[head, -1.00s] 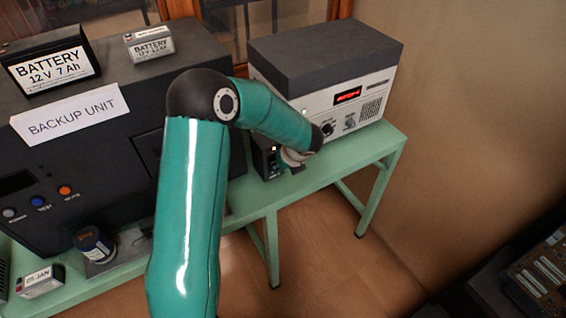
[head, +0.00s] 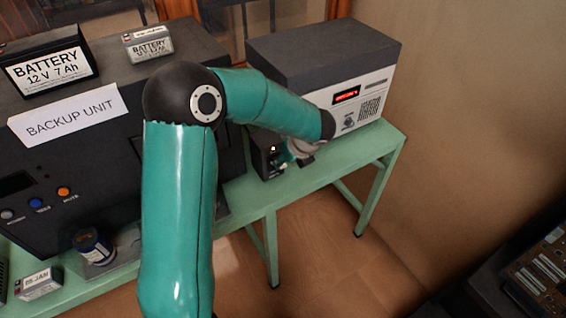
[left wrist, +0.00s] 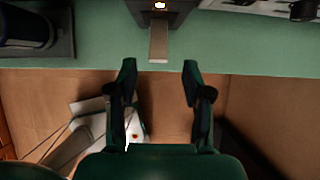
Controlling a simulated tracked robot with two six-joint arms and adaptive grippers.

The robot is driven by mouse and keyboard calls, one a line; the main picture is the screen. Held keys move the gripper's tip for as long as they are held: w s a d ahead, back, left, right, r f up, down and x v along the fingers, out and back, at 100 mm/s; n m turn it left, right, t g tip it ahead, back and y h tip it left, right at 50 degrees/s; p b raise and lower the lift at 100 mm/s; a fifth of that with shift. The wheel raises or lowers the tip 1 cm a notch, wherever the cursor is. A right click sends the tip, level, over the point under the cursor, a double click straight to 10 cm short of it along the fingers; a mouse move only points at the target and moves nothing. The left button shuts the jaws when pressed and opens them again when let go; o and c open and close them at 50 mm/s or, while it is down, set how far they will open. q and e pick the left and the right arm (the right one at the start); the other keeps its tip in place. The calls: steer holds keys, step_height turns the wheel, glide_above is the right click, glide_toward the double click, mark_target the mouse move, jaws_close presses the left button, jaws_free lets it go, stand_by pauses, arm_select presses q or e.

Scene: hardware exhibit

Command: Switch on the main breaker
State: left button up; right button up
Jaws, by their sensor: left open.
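My left gripper (left wrist: 158,70) is open and empty. Its two fingertips lie to either side of the lever's line, just short of the lever's end and not touching it. In the head view my wrist partly hides the gripper and the breaker. My right gripper is not in view.
The unit with a red display (head: 346,95) stands behind my wrist. A large black backup unit (head: 60,185) with batteries on top is at left. A dark cylinder (head: 92,244) sits on the bench (head: 240,205). Open floor lies before the bench.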

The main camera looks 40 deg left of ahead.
arm_select(q)
steer(key=shift+v, duration=2.75)
